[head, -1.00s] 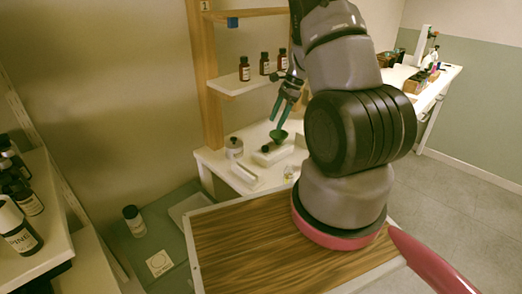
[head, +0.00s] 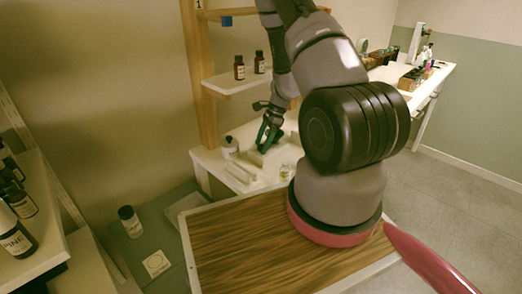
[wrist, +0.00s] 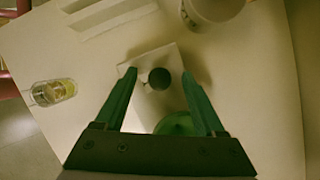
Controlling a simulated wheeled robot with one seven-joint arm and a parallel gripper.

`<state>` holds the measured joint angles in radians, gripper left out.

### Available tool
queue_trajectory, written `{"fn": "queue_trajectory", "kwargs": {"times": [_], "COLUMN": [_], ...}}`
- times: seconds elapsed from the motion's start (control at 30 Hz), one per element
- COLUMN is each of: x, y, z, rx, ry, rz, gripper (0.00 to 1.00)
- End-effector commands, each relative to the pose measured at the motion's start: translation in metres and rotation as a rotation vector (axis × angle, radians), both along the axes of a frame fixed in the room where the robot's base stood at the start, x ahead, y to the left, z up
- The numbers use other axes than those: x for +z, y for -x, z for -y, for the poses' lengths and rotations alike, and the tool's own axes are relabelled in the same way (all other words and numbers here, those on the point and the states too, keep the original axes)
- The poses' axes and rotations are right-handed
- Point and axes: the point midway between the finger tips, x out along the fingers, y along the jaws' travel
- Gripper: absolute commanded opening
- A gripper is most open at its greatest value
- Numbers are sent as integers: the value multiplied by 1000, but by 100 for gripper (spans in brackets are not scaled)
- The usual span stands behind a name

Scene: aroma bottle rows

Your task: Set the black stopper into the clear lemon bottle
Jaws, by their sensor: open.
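The black stopper (wrist: 159,78) shows as a dark round top on a small white block (wrist: 146,60) in the wrist view. My gripper (wrist: 158,74) is open, with its green fingertips on either side of the stopper and apart from it in the picture. I cannot tell the height gap. In the head view my gripper (head: 268,138) is low over the white table and hides the stopper. The clear lemon bottle (wrist: 53,91), with yellow in it, is to the left in the wrist view. It stands near the table's front edge in the head view (head: 285,172).
A green funnel (wrist: 178,125) is behind my fingers in the wrist view. A white jar (head: 229,148) stands at the table's left, near a long white holder (head: 243,171). Brown bottles (head: 239,68) stand on the shelf above.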

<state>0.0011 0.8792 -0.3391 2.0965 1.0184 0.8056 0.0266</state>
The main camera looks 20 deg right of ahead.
Motion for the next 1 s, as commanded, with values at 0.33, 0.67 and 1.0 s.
{"fn": "queue_trajectory", "kwargs": {"times": [0.33, 0.67, 1.0], "x": [1, 2, 43], "y": [0, 0, -2], "z": [0, 0, 0], "rx": [1, 1, 2], "ry": [0, 0, 0], "rz": [0, 1, 6], "gripper": [0, 0, 0]}}
